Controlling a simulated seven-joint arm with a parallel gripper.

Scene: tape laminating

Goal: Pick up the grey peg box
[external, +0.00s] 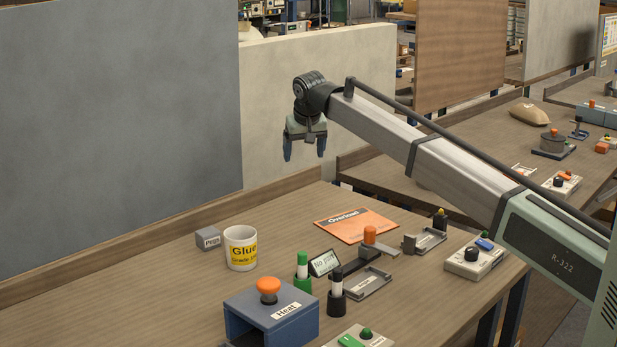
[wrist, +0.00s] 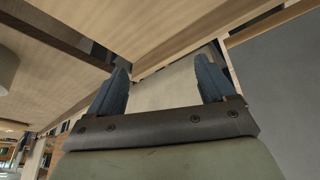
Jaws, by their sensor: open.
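The grey peg box (external: 208,238) is a small cube with a white "Pegs" label. It sits on the wooden table near the back edge, just left of the white glue mug (external: 240,247). My gripper (external: 304,152) is open and empty, with its blue fingers pointing down. It hangs well above the table's back edge, up and to the right of the peg box. In the wrist view the open fingers (wrist: 163,78) show with nothing between them. I cannot make out the peg box in the wrist view.
A blue heat press (external: 271,315) with an orange knob stands at the front. An orange "Overload" booklet (external: 356,225), a small sign (external: 323,263) and tape stands (external: 337,297) lie to the right. A low wall (external: 312,95) rises behind the table. The table left of the press is clear.

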